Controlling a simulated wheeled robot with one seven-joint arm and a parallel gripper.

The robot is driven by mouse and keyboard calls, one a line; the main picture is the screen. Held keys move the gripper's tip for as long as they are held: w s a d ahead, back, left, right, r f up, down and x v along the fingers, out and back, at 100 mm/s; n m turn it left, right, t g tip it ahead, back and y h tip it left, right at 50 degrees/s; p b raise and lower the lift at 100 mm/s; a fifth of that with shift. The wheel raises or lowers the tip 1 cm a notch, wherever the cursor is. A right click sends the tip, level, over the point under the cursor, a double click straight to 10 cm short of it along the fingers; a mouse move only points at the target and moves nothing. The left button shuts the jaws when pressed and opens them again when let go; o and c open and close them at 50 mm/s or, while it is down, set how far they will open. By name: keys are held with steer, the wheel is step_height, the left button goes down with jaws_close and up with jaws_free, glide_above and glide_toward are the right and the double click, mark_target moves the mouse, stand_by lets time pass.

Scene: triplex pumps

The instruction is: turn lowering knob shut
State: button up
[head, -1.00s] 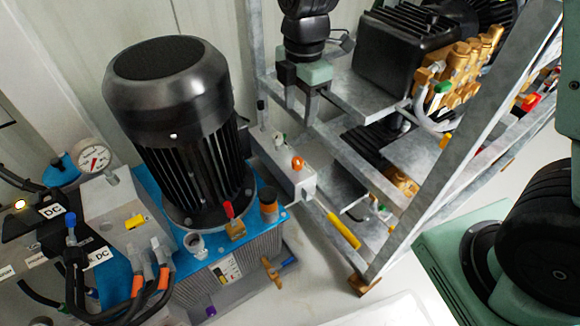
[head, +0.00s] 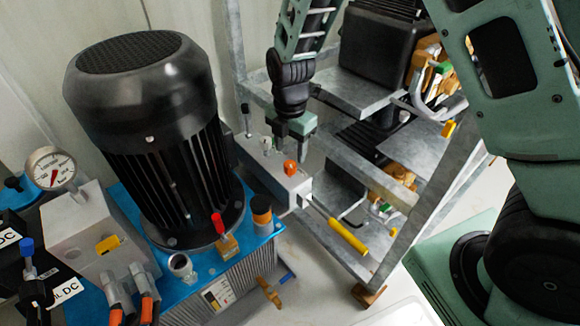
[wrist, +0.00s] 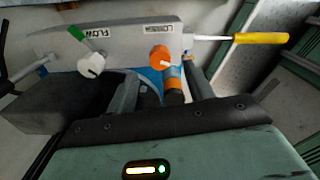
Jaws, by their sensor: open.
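The lowering knob is a small orange knob (head: 290,167) on the front end of a grey valve block (head: 262,168). In the wrist view the orange knob (wrist: 160,57) sits under a label that starts with "LO". A white knob (wrist: 91,65) is to its left, by a label that reads "FLOW". My gripper (head: 292,140) hangs over the valve block, close behind the orange knob. In the wrist view my gripper (wrist: 160,80) is open and empty, and the orange knob appears between and just beyond the fingertips. Contact cannot be told.
A large black motor (head: 150,130) stands on a blue-topped tank (head: 130,215) at left. A yellow-handled lever (head: 347,236) sticks out from the block. A grey metal frame (head: 420,205) with pumps stands at right. A black-and-orange cap (head: 262,214) is close in front of the block.

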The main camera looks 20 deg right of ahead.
mark_target(290, 164)
step_height(290, 164, down, 5)
steer(key=shift+f+b, duration=0.15)
steer(key=shift+b, duration=0.5)
steer(key=c, duration=1)
